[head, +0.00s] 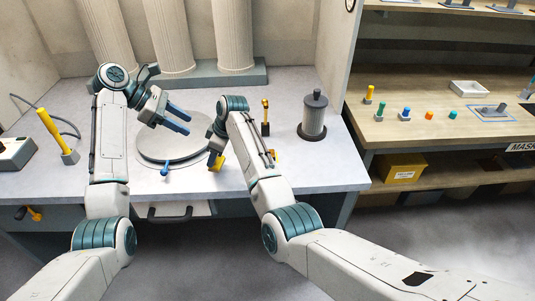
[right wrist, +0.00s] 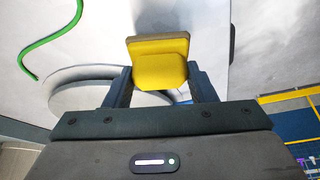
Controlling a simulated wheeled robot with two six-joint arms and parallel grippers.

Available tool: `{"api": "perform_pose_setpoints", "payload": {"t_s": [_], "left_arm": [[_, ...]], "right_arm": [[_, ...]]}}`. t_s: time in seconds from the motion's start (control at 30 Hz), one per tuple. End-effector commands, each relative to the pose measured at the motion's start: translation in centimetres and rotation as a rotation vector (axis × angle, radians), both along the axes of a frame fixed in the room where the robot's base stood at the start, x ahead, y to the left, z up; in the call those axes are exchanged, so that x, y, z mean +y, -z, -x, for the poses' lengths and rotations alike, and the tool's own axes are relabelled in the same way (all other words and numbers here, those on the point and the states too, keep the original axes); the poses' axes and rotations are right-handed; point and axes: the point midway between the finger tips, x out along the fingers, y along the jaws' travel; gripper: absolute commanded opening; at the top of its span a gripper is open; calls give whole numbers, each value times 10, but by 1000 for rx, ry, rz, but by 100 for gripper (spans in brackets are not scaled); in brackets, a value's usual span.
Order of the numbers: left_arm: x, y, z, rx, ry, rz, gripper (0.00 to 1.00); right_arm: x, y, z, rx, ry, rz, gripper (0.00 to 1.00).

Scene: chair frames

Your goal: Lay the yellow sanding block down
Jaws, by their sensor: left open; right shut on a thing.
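The yellow sanding block (head: 217,162) is in my right gripper (head: 214,154), near the right front edge of the grey round plate on the light worktop. In the right wrist view the block (right wrist: 158,62) sits between the two fingers of the right gripper (right wrist: 160,84), which are shut on its sides. Whether the block touches the worktop I cannot tell. My left gripper (head: 186,122) is open and empty, with its blue fingers above the back of the round plate. The right forearm hides part of the worktop.
The round plate (head: 155,149) has a small blue handle (head: 166,169) at its front. A grey canister (head: 313,117) stands on the right; a yellow-handled tool (head: 49,125) stands on the left. Bare worktop (head: 320,165) lies at the right front. Columns (head: 232,40) stand behind.

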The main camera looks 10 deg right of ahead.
Motion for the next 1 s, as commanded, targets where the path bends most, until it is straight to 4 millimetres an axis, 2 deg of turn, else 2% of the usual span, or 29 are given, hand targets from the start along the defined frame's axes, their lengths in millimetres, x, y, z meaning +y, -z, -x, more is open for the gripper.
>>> {"api": "perform_pose_setpoints", "payload": {"t_s": [0.77, 0.8, 0.9, 1.0], "left_arm": [[0, 8, 0, 0, 0, 0, 46], [0, 7, 0, 0, 0, 0, 46], [0, 7, 0, 0, 0, 0, 46], [0, 7, 0, 0, 0, 0, 46]], "right_arm": [[0, 24, 0, 1, 0, 0, 32], [0, 24, 0, 0, 0, 0, 55], [0, 23, 0, 0, 0, 0, 74], [0, 23, 0, 0, 0, 0, 76]]}}
